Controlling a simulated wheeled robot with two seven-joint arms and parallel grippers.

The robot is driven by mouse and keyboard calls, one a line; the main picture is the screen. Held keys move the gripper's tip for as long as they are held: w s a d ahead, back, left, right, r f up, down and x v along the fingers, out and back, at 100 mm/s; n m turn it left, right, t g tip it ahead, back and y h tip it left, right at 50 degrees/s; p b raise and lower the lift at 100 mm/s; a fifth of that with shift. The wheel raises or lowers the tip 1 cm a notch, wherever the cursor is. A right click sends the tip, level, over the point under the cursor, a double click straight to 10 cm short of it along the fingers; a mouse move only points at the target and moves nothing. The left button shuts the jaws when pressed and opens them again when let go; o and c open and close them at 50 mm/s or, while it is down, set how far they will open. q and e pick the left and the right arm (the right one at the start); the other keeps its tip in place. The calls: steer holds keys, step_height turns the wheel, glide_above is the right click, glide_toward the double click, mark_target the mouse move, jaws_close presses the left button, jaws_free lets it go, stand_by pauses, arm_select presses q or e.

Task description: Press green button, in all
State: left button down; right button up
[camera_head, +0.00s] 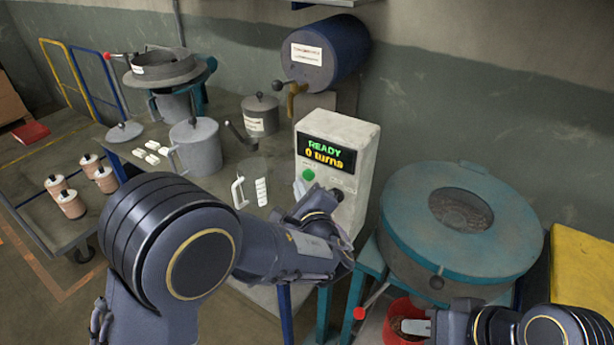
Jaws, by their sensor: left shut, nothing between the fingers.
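The green button (309,174) is on the front of a pale control box (338,128). The box's lit display (324,153) reads "READY 0 turns". My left arm reaches in from the left. My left gripper (300,187) is shut and empty, with its tip just below and left of the button. I cannot tell whether it touches the box. My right gripper (412,327) is at the bottom right, by a red bucket (396,322). Its fingers are too small and overlapped to tell whether they are open.
A teal round machine (405,222) stands right of the box. A blue drum (331,52) is mounted behind it. A cart (35,213) with several copper-coloured jars stands left.

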stand_by(0.3)
arm_select(q)
steer(key=shift+w+d+b, duration=0.25)
steer(key=shift+w+b, duration=0.1)
steer(key=shift+b, duration=0.05)
